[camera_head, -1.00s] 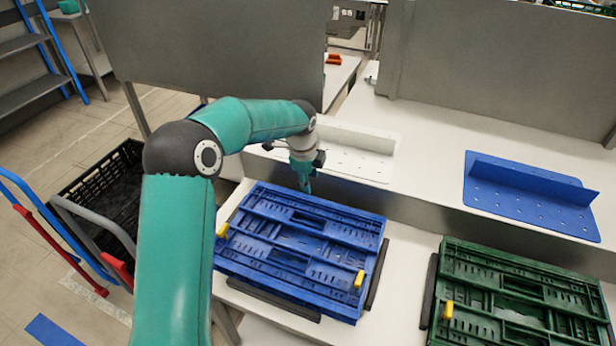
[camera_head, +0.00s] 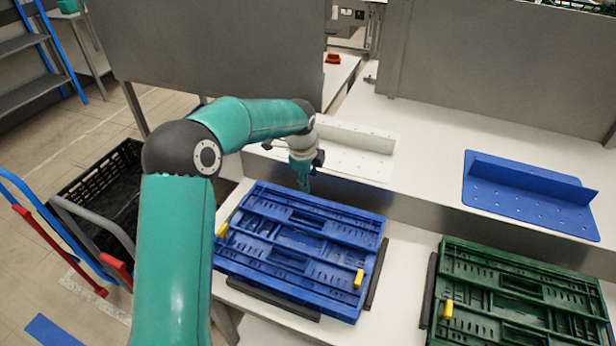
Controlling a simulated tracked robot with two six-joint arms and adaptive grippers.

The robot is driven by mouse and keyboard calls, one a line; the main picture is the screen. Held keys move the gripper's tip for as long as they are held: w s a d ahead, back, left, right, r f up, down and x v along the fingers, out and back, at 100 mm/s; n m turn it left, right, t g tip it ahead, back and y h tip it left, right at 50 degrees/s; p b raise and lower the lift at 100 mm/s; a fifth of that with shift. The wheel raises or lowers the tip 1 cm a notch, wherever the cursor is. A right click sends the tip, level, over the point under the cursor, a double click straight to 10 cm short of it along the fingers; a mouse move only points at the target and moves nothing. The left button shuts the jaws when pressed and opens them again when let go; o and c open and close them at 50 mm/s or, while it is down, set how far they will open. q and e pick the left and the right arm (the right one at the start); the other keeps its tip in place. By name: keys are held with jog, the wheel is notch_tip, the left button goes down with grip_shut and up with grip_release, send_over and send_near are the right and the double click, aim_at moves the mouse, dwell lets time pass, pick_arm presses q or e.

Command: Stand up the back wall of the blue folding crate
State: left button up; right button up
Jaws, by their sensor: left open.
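The blue folding crate (camera_head: 300,252) lies folded flat on the white conveyor table, its walls down. It has a yellow latch (camera_head: 222,230) on its left side and another yellow latch (camera_head: 359,278) on its right side. My left gripper (camera_head: 305,187) is open and points down at the crate's far edge, near the middle of the back side. It hides a little of that edge. I cannot tell whether its fingertips touch the crate. My right gripper is not in view.
A green folded crate (camera_head: 520,290) lies to the right. Black guide strips (camera_head: 377,273) flank the blue crate. Behind stand a white bracket (camera_head: 355,140) and a blue bracket (camera_head: 530,190) on a raised white ledge. A black crate (camera_head: 95,195) is at the left.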

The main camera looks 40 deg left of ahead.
pick_arm(q)
jog(key=v, duration=1.1)
jog(key=shift+r, duration=0.45)
jog(key=shift+a, duration=0.1)
